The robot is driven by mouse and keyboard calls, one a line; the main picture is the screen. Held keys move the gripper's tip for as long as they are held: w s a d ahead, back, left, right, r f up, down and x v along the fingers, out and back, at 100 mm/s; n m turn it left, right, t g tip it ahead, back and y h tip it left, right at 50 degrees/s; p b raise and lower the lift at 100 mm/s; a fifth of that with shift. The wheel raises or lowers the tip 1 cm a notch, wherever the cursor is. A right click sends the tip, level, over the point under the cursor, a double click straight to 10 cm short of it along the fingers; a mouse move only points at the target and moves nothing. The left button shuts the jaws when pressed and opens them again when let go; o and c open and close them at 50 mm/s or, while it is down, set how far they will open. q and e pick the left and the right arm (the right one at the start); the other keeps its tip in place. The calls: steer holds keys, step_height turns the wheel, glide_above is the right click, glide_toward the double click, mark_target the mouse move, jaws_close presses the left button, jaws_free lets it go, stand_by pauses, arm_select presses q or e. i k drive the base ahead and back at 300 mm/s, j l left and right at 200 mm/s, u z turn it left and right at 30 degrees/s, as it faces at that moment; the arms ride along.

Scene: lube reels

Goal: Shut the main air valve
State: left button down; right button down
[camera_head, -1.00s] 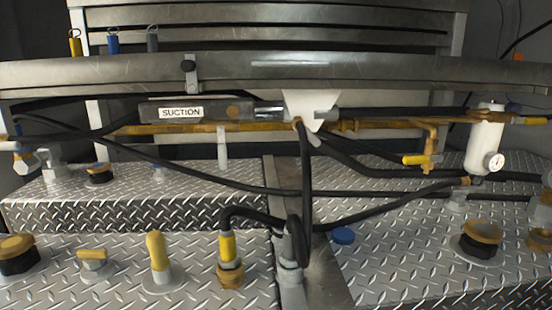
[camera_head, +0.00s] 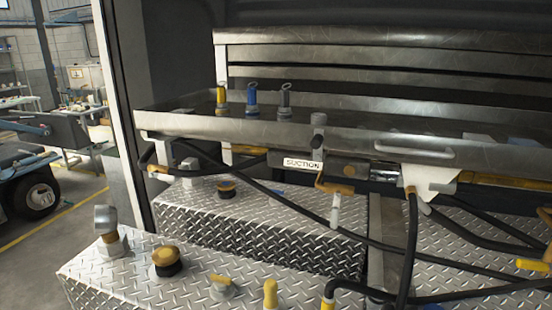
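A yellow-handled valve lever (camera_head: 532,265) shows at the right edge, below the brass piping, partly cut off by the frame. No label on it can be read, so I cannot tell whether it is the main air valve. A dark unit labelled SUCTION (camera_head: 303,164) hangs under the metal tray, with a brass pipe beside it. A white bracket (camera_head: 428,180) stands to its right. Neither of my grippers is in view.
Diamond-plate tank tops (camera_head: 262,232) carry caps and fittings, with black hoses (camera_head: 410,245) crossing above. The metal tray (camera_head: 350,140) holds yellow, blue and grey-handled nozzles. A door frame (camera_head: 118,110) stands at left; open workshop floor (camera_head: 50,245) and a vehicle lie beyond.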

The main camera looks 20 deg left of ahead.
mark_target(171, 178)
steer(key=u, duration=1.45)
steer(key=i+j+z, duration=0.25)
steer(key=i+j, duration=0.1)
steer(key=j, duration=0.1)
